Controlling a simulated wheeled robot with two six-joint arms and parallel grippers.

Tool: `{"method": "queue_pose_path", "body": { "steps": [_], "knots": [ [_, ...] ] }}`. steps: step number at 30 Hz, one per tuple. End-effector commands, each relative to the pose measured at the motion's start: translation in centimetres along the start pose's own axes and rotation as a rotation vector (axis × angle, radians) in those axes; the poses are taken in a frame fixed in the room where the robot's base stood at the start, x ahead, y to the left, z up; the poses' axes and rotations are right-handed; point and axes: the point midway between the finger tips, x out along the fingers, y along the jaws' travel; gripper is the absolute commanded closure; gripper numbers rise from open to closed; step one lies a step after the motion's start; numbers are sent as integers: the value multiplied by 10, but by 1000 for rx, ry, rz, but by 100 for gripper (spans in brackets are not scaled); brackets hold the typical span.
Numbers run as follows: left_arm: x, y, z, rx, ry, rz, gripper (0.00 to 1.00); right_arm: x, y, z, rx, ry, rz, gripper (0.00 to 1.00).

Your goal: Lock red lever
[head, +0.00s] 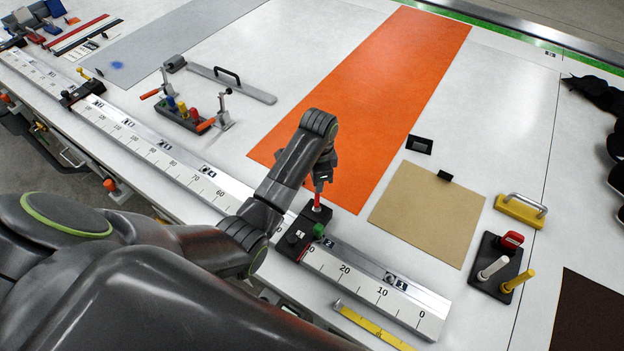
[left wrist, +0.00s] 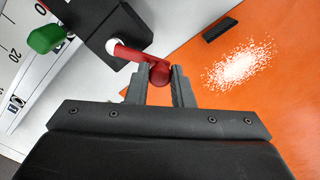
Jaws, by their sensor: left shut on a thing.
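The red lever (head: 317,203) stands up from a black clamp block (head: 300,238) that sits on the ruled rail. My left gripper (head: 320,184) comes down over it from above. In the left wrist view the red lever (left wrist: 135,54) runs from a pale pivot on the black block to a round red knob (left wrist: 160,73). The knob lies between the fingertips of my left gripper (left wrist: 160,80), which is shut on it. A green knob (left wrist: 46,39) is on the same block. My right gripper is not in view.
The ruled rail (head: 355,285) runs along the table's near edge. An orange sheet (head: 375,95) lies behind the block, with a tan sheet (head: 428,210) to its right. A black base with red, white and yellow handles (head: 498,268) stands at right. White tabletop between them is clear.

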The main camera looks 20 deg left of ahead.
Motion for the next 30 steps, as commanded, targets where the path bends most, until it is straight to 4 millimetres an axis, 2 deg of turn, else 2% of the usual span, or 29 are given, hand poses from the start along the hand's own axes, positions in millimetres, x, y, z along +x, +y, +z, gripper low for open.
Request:
{"method": "queue_pose_path", "body": {
  "steps": [12, 30],
  "knots": [
    [-1, 4, -12, 207, 3, -3, 100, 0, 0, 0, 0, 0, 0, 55],
    [-1, 4, -14, 240, 4, -3, 100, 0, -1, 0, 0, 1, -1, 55]
  ]
}}
